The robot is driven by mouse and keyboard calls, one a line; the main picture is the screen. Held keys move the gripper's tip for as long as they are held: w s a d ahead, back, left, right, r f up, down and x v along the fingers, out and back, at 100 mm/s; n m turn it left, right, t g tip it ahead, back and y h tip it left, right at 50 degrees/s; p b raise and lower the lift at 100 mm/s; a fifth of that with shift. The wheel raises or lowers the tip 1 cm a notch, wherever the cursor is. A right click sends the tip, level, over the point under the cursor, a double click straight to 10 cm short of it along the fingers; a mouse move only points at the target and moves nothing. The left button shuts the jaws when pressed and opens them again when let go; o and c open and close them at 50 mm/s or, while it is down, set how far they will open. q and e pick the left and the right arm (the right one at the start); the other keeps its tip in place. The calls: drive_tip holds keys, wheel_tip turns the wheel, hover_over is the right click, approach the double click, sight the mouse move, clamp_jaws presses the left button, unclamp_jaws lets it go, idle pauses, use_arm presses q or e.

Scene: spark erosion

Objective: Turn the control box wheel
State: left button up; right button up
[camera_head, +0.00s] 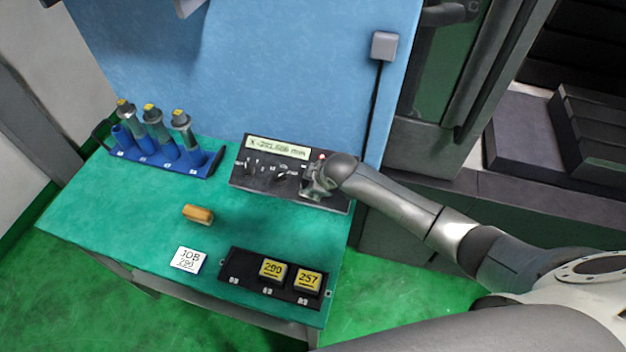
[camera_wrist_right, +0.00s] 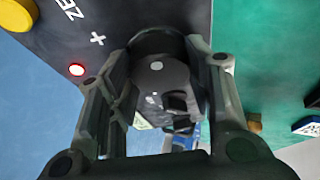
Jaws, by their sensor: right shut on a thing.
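The control box (camera_head: 240,178) is a dark panel with a lit display (camera_head: 278,147) reading an X value in mm, at the back of the green table. My right gripper (camera_head: 315,186) is at the box's right end and hides that part in the head view. In the right wrist view, the dark round wheel (camera_wrist_right: 156,78) with a light dot sits between the two fingers, and the gripper is shut on it. My left gripper is not in view.
A blue rack (camera_head: 200,166) with several tool holders stands at the table's left. A yellow-brown block (camera_head: 198,214), a JOB card (camera_head: 188,259) and a black tray (camera_head: 240,270) with two yellow-labelled blocks lie in front.

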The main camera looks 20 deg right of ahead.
drive_tip(key=shift+s+f+m+t+h, duration=0.1)
drive_tip(key=shift+m+t+h, duration=0.35)
drive_tip(key=shift+m, duration=1.15)
drive_tip(key=o, duration=1)
drive_tip(key=shift+o, duration=0.2)
drive_tip(key=shift+a, duration=0.1)
drive_tip(key=v, duration=1.2)
